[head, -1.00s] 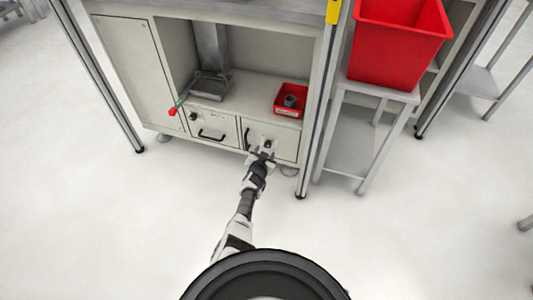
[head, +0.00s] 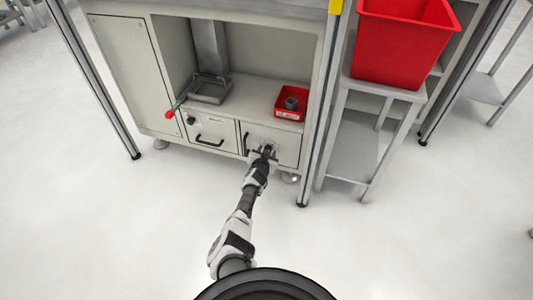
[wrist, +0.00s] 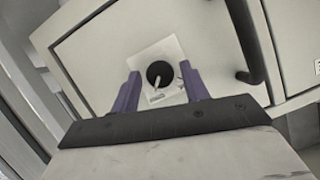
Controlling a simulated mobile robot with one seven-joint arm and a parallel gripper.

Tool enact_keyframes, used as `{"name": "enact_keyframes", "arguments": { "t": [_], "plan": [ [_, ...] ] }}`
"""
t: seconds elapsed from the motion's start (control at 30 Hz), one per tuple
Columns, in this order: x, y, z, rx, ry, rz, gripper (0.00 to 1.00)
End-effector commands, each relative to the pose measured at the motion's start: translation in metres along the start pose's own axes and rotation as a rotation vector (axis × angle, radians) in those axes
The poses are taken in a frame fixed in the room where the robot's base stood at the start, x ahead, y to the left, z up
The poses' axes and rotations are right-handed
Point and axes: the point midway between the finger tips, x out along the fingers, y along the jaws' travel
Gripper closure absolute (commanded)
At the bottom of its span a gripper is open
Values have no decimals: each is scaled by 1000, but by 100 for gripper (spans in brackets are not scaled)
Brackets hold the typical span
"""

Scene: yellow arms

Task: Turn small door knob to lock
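The small door knob (wrist: 160,74) is a round black knob with a light pointer, on a white square plate (wrist: 168,50) in the wrist view. It sits on a pale door (head: 285,146) at the lower right of the cabinet. My gripper (wrist: 160,88) is open, with one purple finger on each side of the knob's lower part. I cannot tell whether the fingers touch it. In the head view my gripper (head: 264,152) is at the door and mostly hides the knob.
A black handle (wrist: 245,42) is beside the knob on the same door. A second door (head: 209,134) with a handle and knob is to the left. A red bin (head: 291,103) sits on the shelf above. The floor in front is clear.

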Motion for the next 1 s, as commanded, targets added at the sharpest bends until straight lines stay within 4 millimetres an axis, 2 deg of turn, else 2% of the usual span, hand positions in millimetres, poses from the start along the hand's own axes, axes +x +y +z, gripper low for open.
{"name": "enact_keyframes", "arguments": {
  "t": [0.03, 0.23, 0.3, 0.67, 1.0],
  "plan": [
    [0, 0, 0, 0, 0, 0, 61],
    [0, 0, 0, 0, 0, 0, 88],
    [0, 0, 0, 0, 0, 0, 93],
    [-1, -2, -1, -63, -1, 27, 93],
    [0, -4, 0, -303, -2, 128, 93]
  ]
}}
